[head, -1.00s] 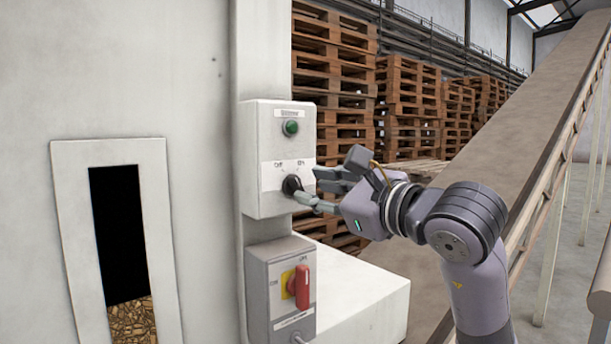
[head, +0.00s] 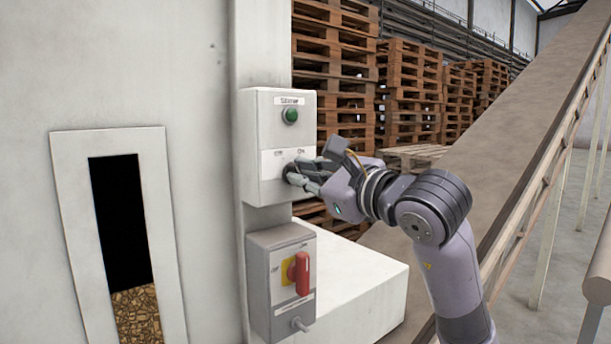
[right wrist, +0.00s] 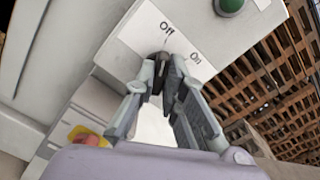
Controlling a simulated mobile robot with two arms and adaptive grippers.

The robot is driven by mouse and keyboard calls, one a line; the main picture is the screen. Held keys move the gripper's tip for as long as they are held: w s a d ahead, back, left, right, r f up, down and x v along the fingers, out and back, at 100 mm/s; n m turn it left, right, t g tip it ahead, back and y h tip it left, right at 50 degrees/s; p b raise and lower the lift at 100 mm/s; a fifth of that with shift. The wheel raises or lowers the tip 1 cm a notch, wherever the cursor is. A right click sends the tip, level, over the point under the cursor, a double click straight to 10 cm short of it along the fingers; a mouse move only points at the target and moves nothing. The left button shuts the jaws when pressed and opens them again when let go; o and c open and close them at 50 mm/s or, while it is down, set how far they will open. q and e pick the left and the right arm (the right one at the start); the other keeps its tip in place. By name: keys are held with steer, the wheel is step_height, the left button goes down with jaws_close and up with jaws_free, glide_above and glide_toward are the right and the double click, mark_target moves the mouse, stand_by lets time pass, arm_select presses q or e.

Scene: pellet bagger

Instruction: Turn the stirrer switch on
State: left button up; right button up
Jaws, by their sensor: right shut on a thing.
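The stirrer switch box (head: 262,150) is a pale box on the column, with a label at its top and a green lamp (head: 290,115). Its black rotary knob (right wrist: 157,60) sits below a plate marked Off and On. My right gripper (head: 292,178) is at the box front, its fingers shut on the knob; it also shows in the right wrist view (right wrist: 160,80). The fingers hide much of the knob. In the right wrist view a mark line lies near Off; the knob's exact setting is hard to tell. The lamp looks dark green. My left gripper is not in view.
Below is a grey box (head: 262,285) with a red rotary handle (head: 302,274) on yellow. A sight window (head: 124,230) at left shows pellets. A white ledge (head: 365,280) lies under my right arm. Pallet stacks (head: 335,70) and a sloping conveyor (head: 500,150) stand behind.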

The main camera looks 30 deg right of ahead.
jaws_close()
steer(key=shift+m, duration=0.4)
steer(key=m+b, duration=0.1)
steer(key=m, duration=0.2)
steer(key=m+b, duration=0.2)
steer(key=m, duration=0.2)
steer(key=m+b, duration=0.2)
steer(key=m, duration=0.2)
steer(key=shift+d, duration=0.25)
stand_by(0.4)
steer(key=o, duration=0.6)
jaws_free()
steer(key=shift+o, duration=0.2)
